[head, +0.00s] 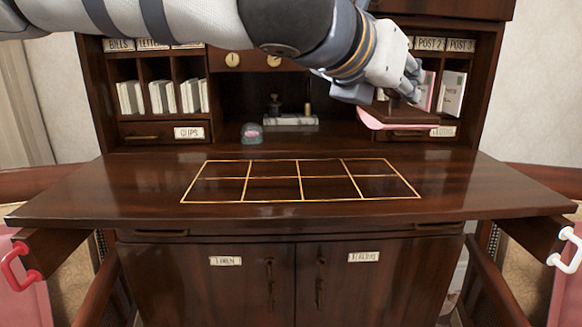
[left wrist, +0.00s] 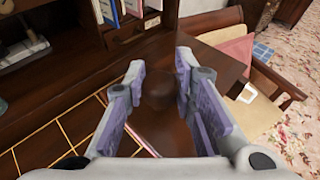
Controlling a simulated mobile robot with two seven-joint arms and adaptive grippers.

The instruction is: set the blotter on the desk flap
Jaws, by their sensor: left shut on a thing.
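The blotter (head: 388,113) is a dark wooden block with a pink curved underside and a round knob on top. My left gripper (head: 408,88) is shut on its knob and holds it at the back right, above the desk flap (head: 480,190). In the left wrist view the blotter (left wrist: 165,132) hangs between the fingers of my left gripper (left wrist: 160,72), with a pink edge showing. The flap is dark brown wood, marked with a gold-lined grid (head: 300,178) in its middle. The grid is empty. My right gripper is not in view.
A pigeonhole unit with letters (head: 190,97) and labelled drawers stands behind the flap. A glass dome (head: 251,133) sits at the back left of the flap. Pulled-out supports with a red handle (head: 20,265) and a white handle (head: 565,250) flank the flap. The flap surface is otherwise clear.

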